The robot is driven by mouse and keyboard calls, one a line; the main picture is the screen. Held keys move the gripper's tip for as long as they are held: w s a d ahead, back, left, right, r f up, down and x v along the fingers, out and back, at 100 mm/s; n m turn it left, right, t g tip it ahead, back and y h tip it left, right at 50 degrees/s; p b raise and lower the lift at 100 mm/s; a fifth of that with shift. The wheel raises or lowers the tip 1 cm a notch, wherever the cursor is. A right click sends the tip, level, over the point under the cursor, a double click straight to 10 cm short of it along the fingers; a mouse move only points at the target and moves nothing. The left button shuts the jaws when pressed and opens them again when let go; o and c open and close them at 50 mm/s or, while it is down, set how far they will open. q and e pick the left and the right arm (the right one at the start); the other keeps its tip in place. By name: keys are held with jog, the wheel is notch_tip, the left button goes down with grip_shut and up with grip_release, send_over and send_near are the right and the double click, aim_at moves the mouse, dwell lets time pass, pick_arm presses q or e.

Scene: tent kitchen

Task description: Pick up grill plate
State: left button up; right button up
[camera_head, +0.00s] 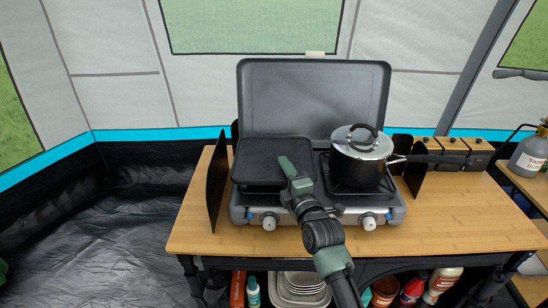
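The grill plate (260,158) is a flat, dark square plate. It lies on the left burner side of the grey camping stove (240,213). My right gripper (286,165) reaches in from the bottom and is over the right part of the plate, near its right edge. Its fingers are seen from behind and above, so I cannot tell whether they are open, shut or touching the plate. The gripper hides a little of the plate's right side and front right corner. My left gripper is not in view.
A black pot (360,165) with a lid stands on the stove's right burner. The raised stove lid (315,98) stands behind. Dark windscreen panels (217,178) flank the stove. The wooden table top (460,215) is clear at the right front. Dishes and bottles sit below.

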jog(key=shift+w, duration=0.25)
grip_shut()
jog(key=shift+s+f, duration=0.1)
jog(key=shift+f, duration=0.25)
dwell(0.8)
jog(key=shift+r, duration=0.2)
